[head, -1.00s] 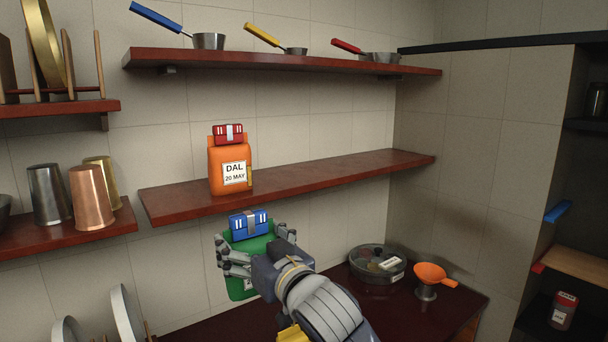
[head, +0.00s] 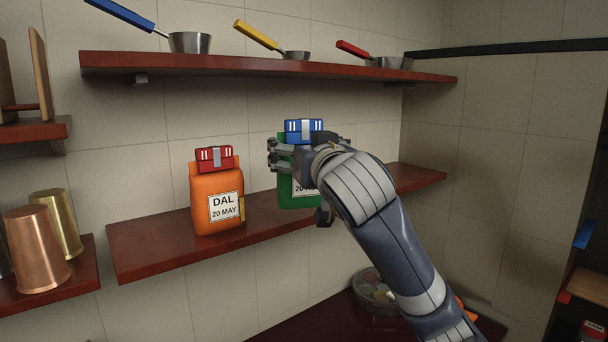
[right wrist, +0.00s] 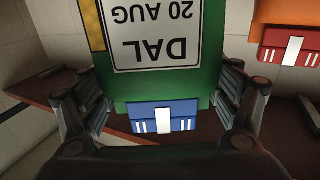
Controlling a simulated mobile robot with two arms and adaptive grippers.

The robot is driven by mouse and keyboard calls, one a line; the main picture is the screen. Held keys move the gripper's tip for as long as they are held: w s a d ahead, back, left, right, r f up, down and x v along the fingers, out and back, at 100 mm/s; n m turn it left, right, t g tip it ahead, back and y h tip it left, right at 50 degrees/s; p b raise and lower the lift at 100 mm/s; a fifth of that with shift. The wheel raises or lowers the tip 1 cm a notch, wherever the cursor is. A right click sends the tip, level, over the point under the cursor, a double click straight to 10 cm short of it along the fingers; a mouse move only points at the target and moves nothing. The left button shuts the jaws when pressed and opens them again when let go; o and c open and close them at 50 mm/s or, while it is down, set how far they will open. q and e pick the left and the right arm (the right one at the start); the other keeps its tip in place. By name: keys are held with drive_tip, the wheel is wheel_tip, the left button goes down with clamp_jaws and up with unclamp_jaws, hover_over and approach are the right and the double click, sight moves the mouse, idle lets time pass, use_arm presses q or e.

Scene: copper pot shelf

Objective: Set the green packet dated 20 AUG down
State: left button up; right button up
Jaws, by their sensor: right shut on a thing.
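The green packet (head: 287,201) has a blue clip (head: 304,131) on top and a white label. The right wrist view shows the green packet (right wrist: 205,75) upside down, its label reading DAL 20 AUG. My right gripper (head: 290,157) is shut on it, with fingers on both sides in the wrist view. The packet is upright over the middle shelf (head: 150,250), to the right of an orange packet (head: 213,190) labelled DAL 20 MAY with a red clip. I cannot tell whether its base touches the shelf. My left gripper is not in view.
The upper shelf (head: 250,64) holds pans with blue, yellow and red handles. Metal cups (head: 38,250) stand on a lower left shelf. A round container (head: 370,290) sits on the counter below. The middle shelf's right end is bare, partly behind my arm.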

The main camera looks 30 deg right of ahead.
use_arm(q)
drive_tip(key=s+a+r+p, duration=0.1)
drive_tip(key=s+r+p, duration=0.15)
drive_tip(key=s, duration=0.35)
use_arm(e)
drive_tip(key=w+d+f+p, duration=0.3)
drive_tip(key=w+d+f, duration=0.2)
drive_tip(key=w+d, duration=0.3)
drive_tip(key=w, duration=0.3)
drive_tip(key=shift+p, duration=0.3)
drive_tip(key=o, duration=1.8)
drive_tip(key=shift+w+f, duration=0.1)
drive_tip(key=shift+c, duration=0.2)
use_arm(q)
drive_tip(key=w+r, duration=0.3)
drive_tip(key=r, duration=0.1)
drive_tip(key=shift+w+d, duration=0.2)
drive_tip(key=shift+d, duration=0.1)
